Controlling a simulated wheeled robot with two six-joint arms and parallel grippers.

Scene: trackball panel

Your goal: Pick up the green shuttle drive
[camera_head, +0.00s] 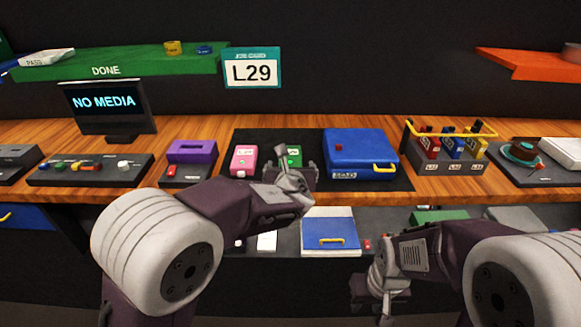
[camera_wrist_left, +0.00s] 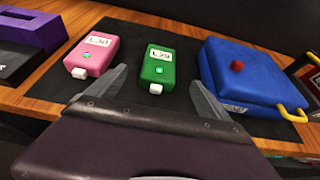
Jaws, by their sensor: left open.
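The green shuttle drive (camera_wrist_left: 157,65) lies flat on the black mat (camera_wrist_left: 190,113), with a white label reading L29, a lit green spot and a white plug at its near end. In the head view the drive (camera_head: 294,156) is partly hidden behind my left gripper (camera_head: 290,168). In the left wrist view my left gripper (camera_wrist_left: 158,88) is open, with its fingers apart on either side of the drive's near end; I cannot tell whether they touch it. My right gripper (camera_head: 372,290) is low at the front right, below the bench top; its jaw opening is unclear.
A pink drive (camera_head: 244,160), labelled L30 in the wrist view, lies left of the green one. A blue box (camera_head: 361,152) with a yellow handle stands close on the right. A purple block (camera_head: 191,151) is further left. A sign (camera_head: 252,69) reads L29; a monitor (camera_head: 105,103) reads NO MEDIA.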

